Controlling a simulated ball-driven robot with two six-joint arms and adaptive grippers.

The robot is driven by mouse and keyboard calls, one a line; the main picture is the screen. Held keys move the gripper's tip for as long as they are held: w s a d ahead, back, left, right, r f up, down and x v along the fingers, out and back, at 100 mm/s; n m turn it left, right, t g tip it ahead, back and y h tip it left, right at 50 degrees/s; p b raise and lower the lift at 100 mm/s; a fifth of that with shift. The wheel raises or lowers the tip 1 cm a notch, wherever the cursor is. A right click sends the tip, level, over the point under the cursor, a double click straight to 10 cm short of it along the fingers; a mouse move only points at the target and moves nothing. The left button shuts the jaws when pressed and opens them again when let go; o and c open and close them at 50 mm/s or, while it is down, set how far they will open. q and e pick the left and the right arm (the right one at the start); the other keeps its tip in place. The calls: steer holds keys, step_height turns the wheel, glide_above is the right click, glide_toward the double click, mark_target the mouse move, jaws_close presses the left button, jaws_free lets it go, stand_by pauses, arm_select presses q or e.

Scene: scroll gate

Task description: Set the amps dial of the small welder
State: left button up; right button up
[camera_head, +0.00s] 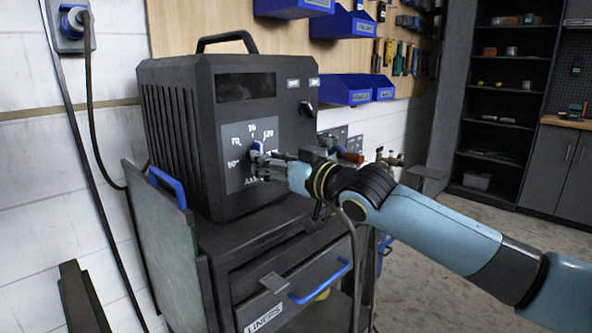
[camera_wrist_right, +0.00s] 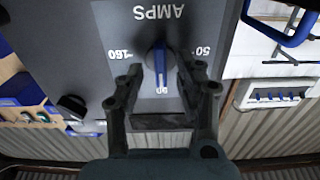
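The small welder (camera_head: 168,112) is a dark box with a top handle, standing on a cart. Its amps dial (camera_head: 256,148) has a dark round knob with a blue pointer, on a grey panel with numbers around it. In the right wrist view the panel is upside down, and the dial (camera_wrist_right: 158,62) has its blue pointer running nearly straight toward the number at the panel's top, which looks like 90. My right gripper (camera_wrist_right: 160,72) has its fingers apart, one on each side of the pointer; contact is unclear. It also shows in the head view (camera_head: 266,160), partly covering the dial. My left gripper is out of view.
A second, dark knob (camera_head: 306,109) sits higher on the welder's right front. The cart (camera_head: 250,238) has a drawer with a blue handle (camera_head: 322,284). Blue bins (camera_head: 345,89) hang on the wall behind. Gas fittings (camera_head: 388,158) stand beyond my right wrist.

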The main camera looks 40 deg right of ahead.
steer(key=s, duration=1)
steer(key=shift+s+d, duration=0.15)
steer(key=shift+d, duration=0.2)
